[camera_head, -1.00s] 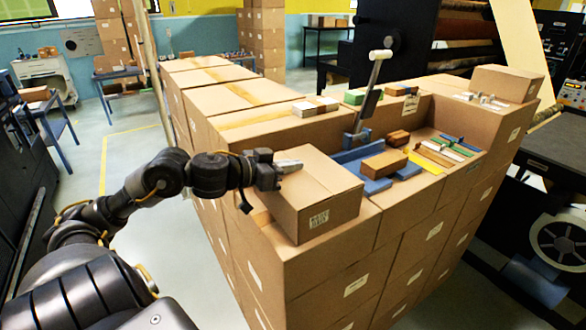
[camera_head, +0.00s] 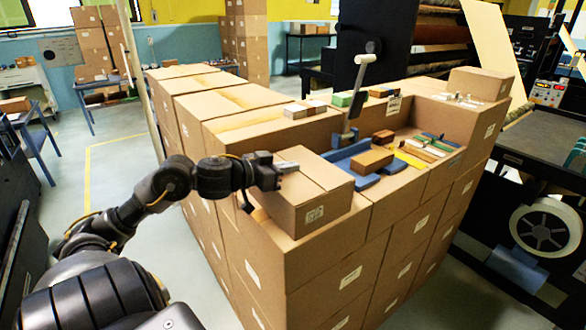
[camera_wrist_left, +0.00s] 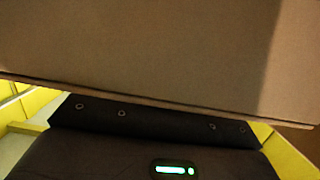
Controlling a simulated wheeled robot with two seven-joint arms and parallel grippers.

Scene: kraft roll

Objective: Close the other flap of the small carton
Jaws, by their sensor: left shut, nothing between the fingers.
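The small carton (camera_head: 325,205) is a brown cardboard box with a white label on its near side. It sits on the front corner of a large stack of cartons. Its top looks nearly flat, with a seam across it; I cannot tell whether both flaps lie fully down. My left gripper (camera_head: 288,167) is shut and empty, its fingers over the left part of the carton's top. Whether they touch it is unclear. In the left wrist view a brown cardboard surface (camera_wrist_left: 140,55) fills the upper half, close to my dark gripper body. My right gripper is out of view.
The carton stack (camera_head: 320,262) extends back and right. A blue fixture (camera_head: 345,153) with an upright grey lever (camera_head: 361,90) stands behind the carton, with a brown block (camera_head: 372,160) on it. Several coloured strips lie farther right. Open floor lies to the left.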

